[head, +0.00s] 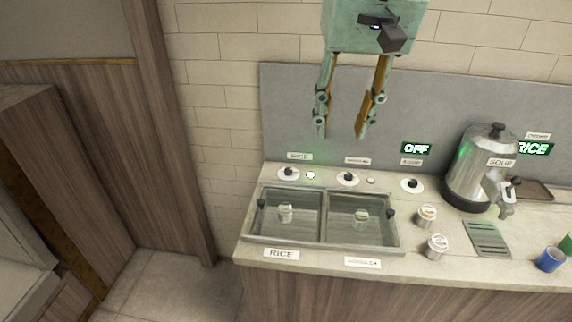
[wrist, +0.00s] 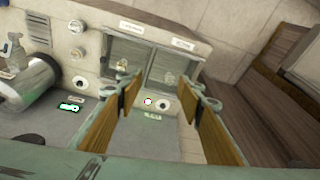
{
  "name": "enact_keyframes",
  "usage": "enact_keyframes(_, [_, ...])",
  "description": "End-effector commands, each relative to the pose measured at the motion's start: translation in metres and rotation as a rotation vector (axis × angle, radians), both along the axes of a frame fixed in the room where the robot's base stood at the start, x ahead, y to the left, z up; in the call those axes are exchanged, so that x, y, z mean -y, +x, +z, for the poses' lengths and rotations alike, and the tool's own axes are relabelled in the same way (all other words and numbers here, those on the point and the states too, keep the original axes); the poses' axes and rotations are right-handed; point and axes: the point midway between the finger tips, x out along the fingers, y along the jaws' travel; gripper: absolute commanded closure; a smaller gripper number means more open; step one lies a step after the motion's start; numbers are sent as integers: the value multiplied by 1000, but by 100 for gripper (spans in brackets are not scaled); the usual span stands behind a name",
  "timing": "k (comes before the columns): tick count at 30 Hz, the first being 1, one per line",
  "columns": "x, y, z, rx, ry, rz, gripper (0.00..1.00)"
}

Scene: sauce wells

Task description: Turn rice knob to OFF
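The rice knob (head: 289,173) is black on a white round plate behind the left well, under a small white label (head: 299,156). A lit green-white indicator (head: 311,175) is just right of it. Which way the knob points is too small to tell.
A middle knob (head: 348,178) and a right knob (head: 412,185) stand in the same row. Two covered wells (head: 323,246) lie in front. A steel soup urn (head: 480,170), white jars (head: 436,246) and a blue cup (head: 551,259) stand right.

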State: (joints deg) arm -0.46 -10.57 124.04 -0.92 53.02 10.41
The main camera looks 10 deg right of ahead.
Motion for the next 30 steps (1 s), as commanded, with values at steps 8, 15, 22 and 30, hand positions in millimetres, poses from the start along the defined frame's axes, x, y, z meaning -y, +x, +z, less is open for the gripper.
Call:
enact_keyframes(8, [0,57,-4,-27,6,-41,66])
enact_keyframes(15, [-1,105,-12,-50,10,-76,66])
enact_keyframes(22, [-1,150,-25,-72,14,-110,66])
enact_keyframes(30, [-2,202,-46,-97,16,-150,66])
